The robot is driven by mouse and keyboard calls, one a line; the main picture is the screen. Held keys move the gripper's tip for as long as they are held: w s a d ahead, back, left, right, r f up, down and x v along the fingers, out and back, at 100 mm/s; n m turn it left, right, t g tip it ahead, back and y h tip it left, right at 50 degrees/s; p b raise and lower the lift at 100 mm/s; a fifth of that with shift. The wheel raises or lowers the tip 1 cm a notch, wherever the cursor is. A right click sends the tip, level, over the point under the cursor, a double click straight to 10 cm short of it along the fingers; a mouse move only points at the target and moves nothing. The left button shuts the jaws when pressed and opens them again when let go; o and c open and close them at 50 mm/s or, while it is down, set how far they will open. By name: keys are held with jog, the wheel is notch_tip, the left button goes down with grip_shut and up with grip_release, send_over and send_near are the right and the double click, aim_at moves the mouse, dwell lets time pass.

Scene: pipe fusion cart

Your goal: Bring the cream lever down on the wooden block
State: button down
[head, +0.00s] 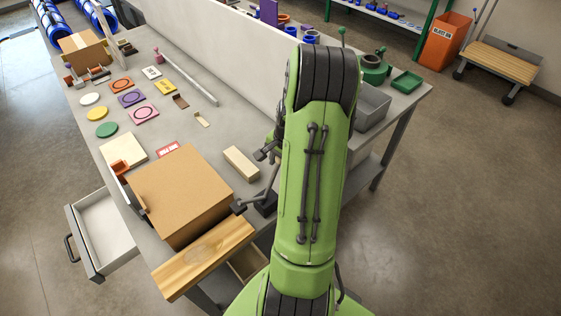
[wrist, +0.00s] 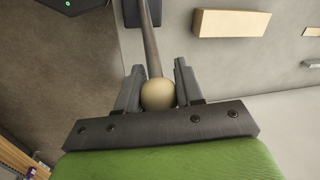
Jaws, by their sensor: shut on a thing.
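The cream lever ends in a round cream knob (wrist: 158,94) on a grey rod, seen in the wrist view. The rod runs from the knob up to a dark base at the top edge. My gripper (wrist: 160,88) is shut on the knob, with one finger on each side. The pale wooden block (head: 241,163) lies on the bench left of my arm. It also shows in the wrist view (wrist: 232,23), right of the rod and apart from it.
A cardboard box (head: 180,195) stands left of the block, with a wooden board (head: 205,258) at its near side. A black base (head: 265,203) with dark rods stands at the bench edge. A grey bin (head: 370,108) is right of my arm. An open drawer (head: 103,235) juts out left.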

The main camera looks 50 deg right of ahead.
jog(key=w+a+r+g+h+b, duration=0.1)
jog(key=a+h+b, duration=0.3)
jog(key=a+b, duration=0.2)
jog(key=b, duration=0.2)
jog(key=shift+w+a+r+h+b, duration=0.25)
jog(key=shift+w+r+h+b, duration=0.05)
jog(key=shift+r+h+b, duration=0.1)
jog(key=shift+a, duration=0.25)
jog(key=c, duration=0.8)
grip_release()
jog(key=shift+a, duration=0.1)
jog(key=shift+o, duration=0.2)
